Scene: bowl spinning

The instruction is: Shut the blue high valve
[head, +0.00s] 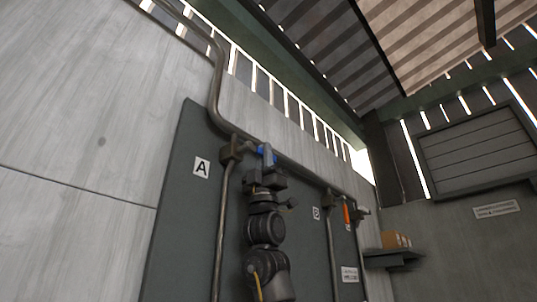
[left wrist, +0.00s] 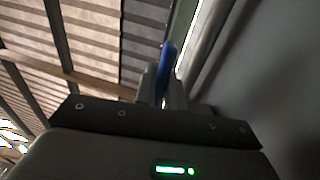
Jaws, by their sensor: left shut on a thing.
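The blue valve handle (head: 260,150) is high on the grey wall panel, beside a pipe fitting (head: 233,150) near label A. My left gripper (head: 266,163) reaches up to it from below, and its fingers partly cover the handle. In the left wrist view the blue handle (left wrist: 168,57) stands between the two fingers (left wrist: 163,85), which are shut on it. The lower part of the handle is hidden by the fingers. My right gripper is not in view.
A grey pipe (head: 216,80) comes down the wall and runs along the panel top (head: 180,210). An orange handle (head: 346,213) is farther right on the panel. A shelf (head: 393,257) with a cardboard box (head: 391,240) juts out at the right.

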